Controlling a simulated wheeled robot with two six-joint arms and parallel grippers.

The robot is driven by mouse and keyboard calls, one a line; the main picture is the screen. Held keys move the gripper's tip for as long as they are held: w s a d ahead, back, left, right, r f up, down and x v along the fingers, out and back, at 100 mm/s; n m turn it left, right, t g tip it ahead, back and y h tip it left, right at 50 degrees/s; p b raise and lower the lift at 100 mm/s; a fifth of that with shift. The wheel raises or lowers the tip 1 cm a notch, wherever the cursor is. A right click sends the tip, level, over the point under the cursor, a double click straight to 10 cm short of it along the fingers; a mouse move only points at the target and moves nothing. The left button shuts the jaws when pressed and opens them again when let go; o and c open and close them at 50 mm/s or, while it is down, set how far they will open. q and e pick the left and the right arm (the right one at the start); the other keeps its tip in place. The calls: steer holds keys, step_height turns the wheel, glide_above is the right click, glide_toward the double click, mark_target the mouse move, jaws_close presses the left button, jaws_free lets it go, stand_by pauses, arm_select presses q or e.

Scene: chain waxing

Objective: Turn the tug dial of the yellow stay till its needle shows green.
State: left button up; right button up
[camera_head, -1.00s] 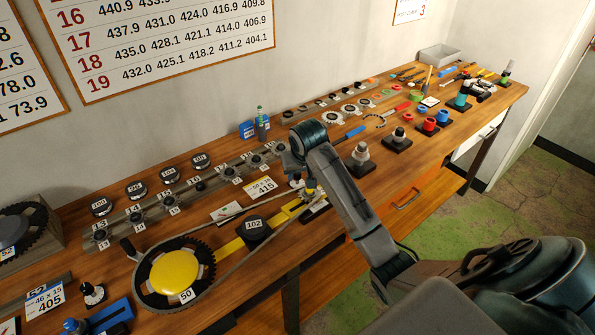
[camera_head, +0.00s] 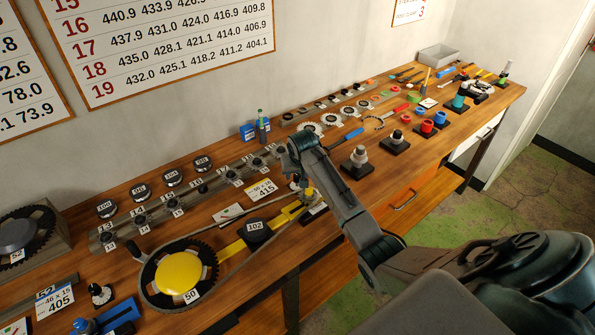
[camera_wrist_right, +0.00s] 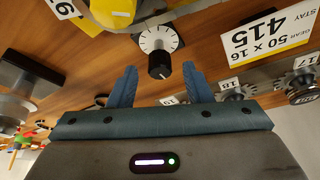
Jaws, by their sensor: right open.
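The yellow stay (camera_head: 230,249) is a flat bar running from the big ring with the yellow hub to the far end of the chain loop. Its yellow end also shows in the right wrist view (camera_wrist_right: 88,20). There, a dial with a white ticked face (camera_wrist_right: 157,37) and a black knob (camera_wrist_right: 159,66) stands beside it. My right gripper (camera_wrist_right: 159,70) is open, its blue fingertips on either side of the knob with gaps showing. In the head view my right wrist hides the dial mostly. I cannot make out the needle or any green. My left gripper is out of view.
A black block marked 102 (camera_head: 255,230) sits on the stay. A chain (camera_head: 228,273) loops around the toothed ring marked 50 (camera_head: 152,290). A card reading 415 (camera_head: 262,190) and a rail of small sprockets (camera_head: 190,192) lie behind. Stepped posts (camera_head: 360,158) stand to the right.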

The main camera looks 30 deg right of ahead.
steer(key=shift+w+f, duration=0.1)
steer(key=shift+f, duration=0.2)
jaws_close()
steer(key=c, duration=1)
jaws_free()
steer(key=c, duration=1)
jaws_free()
steer(key=m+h, duration=0.1)
steer(key=m, duration=0.2)
steer(key=shift+m+g, duration=0.3)
steer(key=shift+m, duration=0.1)
steer(key=c, duration=1)
jaws_free()
steer(key=shift+w+a+m+g+h, duration=0.1)
steer(key=shift+m+g+h, duration=0.45)
steer(key=shift+m, duration=1.35)
steer(key=c, duration=1)
jaws_free()
steer(key=shift+m, duration=0.3)
steer(key=c, duration=1)
jaws_free()
